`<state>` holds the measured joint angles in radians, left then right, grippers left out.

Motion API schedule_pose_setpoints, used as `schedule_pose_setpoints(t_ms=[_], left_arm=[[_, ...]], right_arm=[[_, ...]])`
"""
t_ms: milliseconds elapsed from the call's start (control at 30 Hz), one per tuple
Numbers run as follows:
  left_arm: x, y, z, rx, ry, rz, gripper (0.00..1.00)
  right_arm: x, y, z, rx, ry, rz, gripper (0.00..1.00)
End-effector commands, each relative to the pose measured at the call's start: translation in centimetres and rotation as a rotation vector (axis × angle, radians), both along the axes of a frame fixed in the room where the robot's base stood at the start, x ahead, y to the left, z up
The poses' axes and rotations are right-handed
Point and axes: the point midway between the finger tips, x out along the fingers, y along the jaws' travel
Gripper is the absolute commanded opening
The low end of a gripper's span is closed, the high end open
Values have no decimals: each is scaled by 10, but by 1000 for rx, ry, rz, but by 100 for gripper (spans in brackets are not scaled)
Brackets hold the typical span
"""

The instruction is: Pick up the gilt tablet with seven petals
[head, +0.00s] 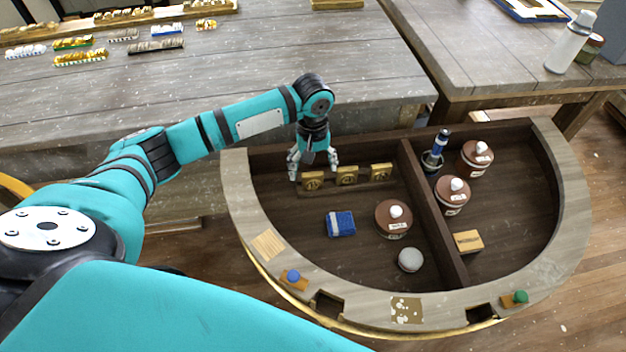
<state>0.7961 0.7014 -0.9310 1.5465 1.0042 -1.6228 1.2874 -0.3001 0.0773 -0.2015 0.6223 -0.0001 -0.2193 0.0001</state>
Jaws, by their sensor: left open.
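Three small square gilt tablets stand in a row on a narrow dark holder in the left compartment of the half-round console (238,200). They are a left tablet (312,181), a middle tablet (346,176) and a right tablet (381,172). Each has a dark emblem, too small here for me to count petals. My left gripper (313,168) points down, open and empty, with its fingers spread around the left end of the row, just above and behind the left tablet. I cannot tell whether it touches that tablet. My right gripper is not in view.
A blue box (340,224), a brown lidded jar (393,219) and a grey-white round pot (410,260) stand in front of the row. A divider (432,215) separates the right compartment, with more jars (475,158). A grey workbench (230,60) lies behind.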

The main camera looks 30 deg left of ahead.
Motion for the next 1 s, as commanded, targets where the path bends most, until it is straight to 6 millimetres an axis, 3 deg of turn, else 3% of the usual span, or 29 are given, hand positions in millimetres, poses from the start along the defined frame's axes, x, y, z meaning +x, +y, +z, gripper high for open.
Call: schedule_pose_setpoints(t_ms=[167, 500, 767, 1000], left_arm=[[1, 0, -11, -1, 1, 0, 81], [5, 2, -55, 0, 1, -1, 81], [5, 2, -58, 0, 0, -1, 81], [5, 2, -57, 0, 0, -1, 51]], right_arm=[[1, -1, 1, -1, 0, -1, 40], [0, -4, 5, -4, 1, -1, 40], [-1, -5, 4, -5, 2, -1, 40], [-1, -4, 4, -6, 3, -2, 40]])
